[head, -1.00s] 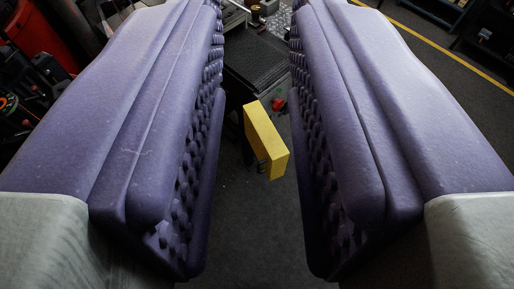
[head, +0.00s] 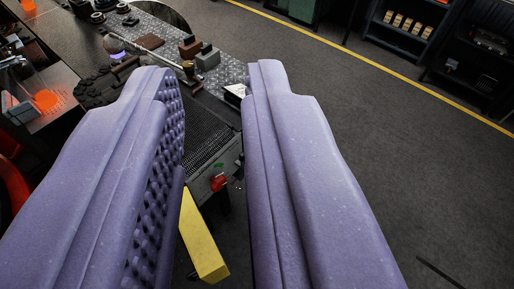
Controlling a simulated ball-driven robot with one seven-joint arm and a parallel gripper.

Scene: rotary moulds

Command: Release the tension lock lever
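My gripper (head: 212,85) has two long purple padded fingers with studded inner faces. They are apart, with nothing held between them. Through the gap I see a yellow block-shaped part (head: 202,240) below, its upper end partly behind the left finger. A small red part (head: 218,182) with a bit of green by it sits just above and right of the yellow part, at the near end of a dark ribbed bed (head: 205,135). I cannot tell for certain which of these is the tension lock lever. Neither visibly touches a finger.
A bench with a metal patterned top (head: 160,40) carries several small blocks and tools beyond the fingers. An orange-marked machine (head: 45,100) stands at left. Dark shelves (head: 410,25) stand at the upper right behind a yellow floor line (head: 350,52). The floor at right is largely clear.

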